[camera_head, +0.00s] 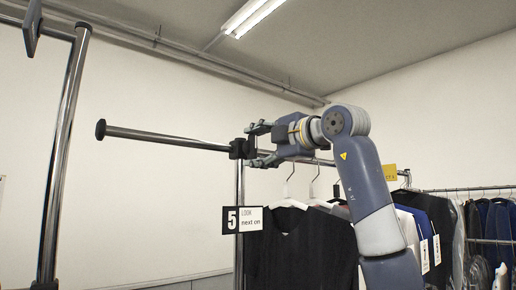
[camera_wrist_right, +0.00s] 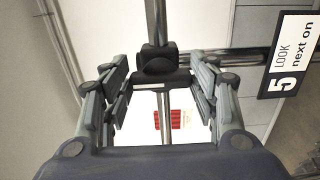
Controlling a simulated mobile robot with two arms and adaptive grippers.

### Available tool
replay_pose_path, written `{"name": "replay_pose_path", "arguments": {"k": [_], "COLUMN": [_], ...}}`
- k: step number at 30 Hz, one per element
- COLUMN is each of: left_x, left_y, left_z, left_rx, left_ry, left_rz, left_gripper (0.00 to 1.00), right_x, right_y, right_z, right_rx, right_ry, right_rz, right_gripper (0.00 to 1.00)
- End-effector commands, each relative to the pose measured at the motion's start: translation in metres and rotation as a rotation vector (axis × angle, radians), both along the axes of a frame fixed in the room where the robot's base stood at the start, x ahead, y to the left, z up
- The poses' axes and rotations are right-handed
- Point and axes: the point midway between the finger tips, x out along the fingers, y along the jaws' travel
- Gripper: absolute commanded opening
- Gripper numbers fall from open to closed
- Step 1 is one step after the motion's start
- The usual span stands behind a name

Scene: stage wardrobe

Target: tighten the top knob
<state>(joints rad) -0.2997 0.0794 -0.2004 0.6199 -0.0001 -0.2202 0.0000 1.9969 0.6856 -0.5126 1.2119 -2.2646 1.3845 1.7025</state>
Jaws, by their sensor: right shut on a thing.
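A black clamp joint (camera_head: 239,148) joins a chrome horizontal bar to the top of an upright chrome post. The black top knob (camera_wrist_right: 161,79) sits on this joint in the right wrist view. My right gripper (camera_head: 256,145) comes in from the right, beside the post top, and is shut on the knob. In the right wrist view its fingers (camera_wrist_right: 164,76) stand on either side of the knob, spread by its width. In the head view the fingers hide most of the knob. My left gripper is in neither view.
A "5 LOOK next on" sign (camera_head: 242,220) hangs on the post below my gripper. Dark garments (camera_head: 300,245) hang under my right arm, with more clothes (camera_head: 490,220) on a rack at right. The horizontal bar (camera_head: 165,137) ends freely at left, near another chrome post (camera_head: 60,150).

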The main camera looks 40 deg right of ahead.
Motion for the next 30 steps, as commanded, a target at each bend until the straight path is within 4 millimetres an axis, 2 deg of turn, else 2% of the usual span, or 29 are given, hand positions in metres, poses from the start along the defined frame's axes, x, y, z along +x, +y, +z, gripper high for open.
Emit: {"name": "replay_pose_path", "arguments": {"k": [11,12,15,26,30], "left_x": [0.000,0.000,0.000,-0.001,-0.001], "left_y": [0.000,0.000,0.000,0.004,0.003], "left_z": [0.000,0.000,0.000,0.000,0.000], "left_rx": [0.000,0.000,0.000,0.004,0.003], "left_ry": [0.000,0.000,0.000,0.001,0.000], "left_rz": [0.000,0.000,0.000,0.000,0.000], "left_gripper": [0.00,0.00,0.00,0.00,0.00], "right_x": [0.000,0.000,0.000,-0.001,-0.014], "right_y": [-0.001,-0.001,-0.001,-0.001,-0.002], "right_z": [0.001,0.001,0.001,0.000,0.001], "right_rx": [0.008,0.008,0.007,0.005,0.004], "right_ry": [-0.001,-0.001,0.000,0.000,-0.003], "right_rz": [-0.001,-0.001,-0.001,0.000,0.000], "right_gripper": [0.31,0.57,0.75,0.75,0.75]}}
